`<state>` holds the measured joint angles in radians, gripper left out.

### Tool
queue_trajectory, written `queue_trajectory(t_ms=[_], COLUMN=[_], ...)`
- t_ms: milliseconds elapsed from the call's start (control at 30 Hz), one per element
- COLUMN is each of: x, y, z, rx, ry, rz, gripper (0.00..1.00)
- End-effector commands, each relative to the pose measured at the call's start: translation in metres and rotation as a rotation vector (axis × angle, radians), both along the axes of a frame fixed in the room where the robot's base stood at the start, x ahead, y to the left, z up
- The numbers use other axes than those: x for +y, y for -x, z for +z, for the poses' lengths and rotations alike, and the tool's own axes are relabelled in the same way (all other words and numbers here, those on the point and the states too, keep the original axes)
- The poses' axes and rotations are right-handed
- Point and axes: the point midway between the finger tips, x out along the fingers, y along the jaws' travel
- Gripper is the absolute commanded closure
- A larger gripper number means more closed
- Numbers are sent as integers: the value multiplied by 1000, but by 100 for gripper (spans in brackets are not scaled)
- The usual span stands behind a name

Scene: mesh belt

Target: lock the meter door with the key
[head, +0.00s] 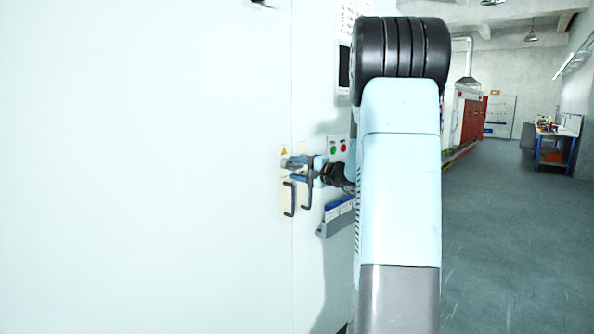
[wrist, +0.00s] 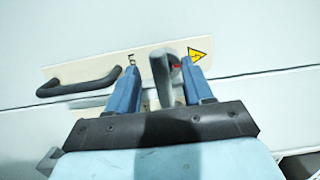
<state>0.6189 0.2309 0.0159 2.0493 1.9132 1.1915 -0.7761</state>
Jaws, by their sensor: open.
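The meter door is a broad pale panel (head: 150,170) filling the left of the head view. A cream plate with a yellow warning triangle (wrist: 198,55) and partly hidden lettering sits at its seam. A grey, rounded metal piece (wrist: 161,78), which looks like the key or lock handle, stands out from this plate with a small red spot beside it. My gripper (head: 289,169) is at the plate. In the wrist view its blue fingers are apart, one on each side of the grey piece, with a visible gap. Whether the piece sits in a lock is hidden.
A black pull handle (wrist: 80,75) is left of my fingers in the wrist view. A grey holder (head: 337,216) is fixed below my wrist, and a button panel (head: 338,148) is above it. The floor (head: 510,240) at right is clear.

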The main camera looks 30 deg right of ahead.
Motion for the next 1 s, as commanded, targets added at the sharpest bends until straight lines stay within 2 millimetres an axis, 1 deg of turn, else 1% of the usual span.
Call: queue_trajectory(t_ms=[167, 267, 367, 700, 800, 1000], x=[-2, -5, -12, -41, -48, -59], y=[2, 8, 20, 80, 95, 116], z=[0, 0, 0, 0, -1, -1], rx=[0, -1, 0, 0, 1, 0], ry=[0, 0, 0, 1, 0, 0], rz=[-2, -3, -4, -4, -3, -1], gripper=[49, 49, 49, 49, 49, 49])
